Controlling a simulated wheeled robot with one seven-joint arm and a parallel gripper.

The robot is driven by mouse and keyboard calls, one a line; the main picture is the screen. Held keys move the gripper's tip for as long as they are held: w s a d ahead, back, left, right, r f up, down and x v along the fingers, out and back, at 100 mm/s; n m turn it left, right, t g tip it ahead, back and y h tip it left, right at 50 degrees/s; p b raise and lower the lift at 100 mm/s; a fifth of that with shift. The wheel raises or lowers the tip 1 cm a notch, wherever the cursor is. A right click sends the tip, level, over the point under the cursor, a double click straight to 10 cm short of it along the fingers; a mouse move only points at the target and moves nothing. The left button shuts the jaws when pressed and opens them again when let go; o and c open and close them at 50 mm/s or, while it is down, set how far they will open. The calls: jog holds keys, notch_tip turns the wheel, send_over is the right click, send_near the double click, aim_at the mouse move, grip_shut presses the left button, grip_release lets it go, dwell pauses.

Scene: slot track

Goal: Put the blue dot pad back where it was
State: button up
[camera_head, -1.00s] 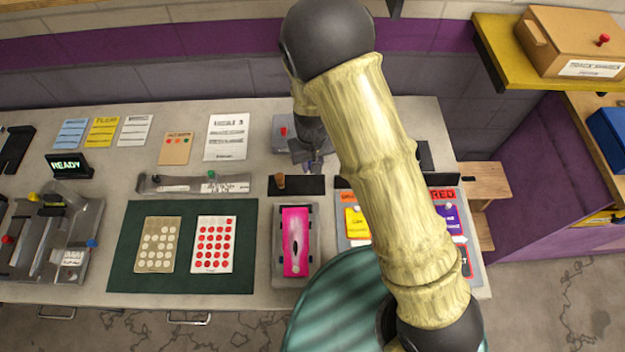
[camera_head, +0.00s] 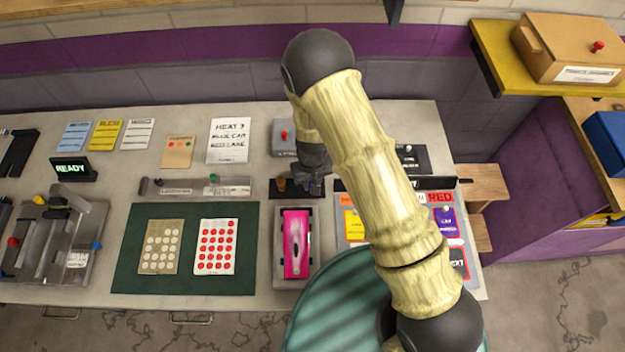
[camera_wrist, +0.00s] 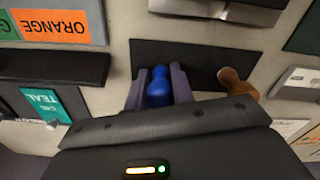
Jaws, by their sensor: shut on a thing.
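My gripper (camera_head: 316,186) is shut on a blue rounded piece, which shows between the two fingers in the wrist view (camera_wrist: 159,87); I take it to be the blue dot pad. In the wrist view it is over the black strip (camera_wrist: 205,58), beside a brown knobbed piece (camera_wrist: 238,84). Whether the blue piece touches the strip, I cannot tell. In the head view the strip (camera_head: 296,194) and the brown piece (camera_head: 281,184) lie left of my fingers, and my arm hides part of this area.
A grey tray with a pink car (camera_head: 296,244) stands just in front of the strip. A green mat (camera_head: 187,284) with two dotted cards lies to the left. A grey block with a red button (camera_head: 284,137) stands behind, and a colored panel (camera_head: 446,224) is at right.

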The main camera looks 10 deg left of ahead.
jog(key=shift+f, duration=0.2)
jog(key=shift+f, duration=0.15)
jog(key=o, duration=1)
notch_tip(320, 180, up, 12)
jog(key=b, duration=0.3)
jog(key=shift+r, duration=0.25)
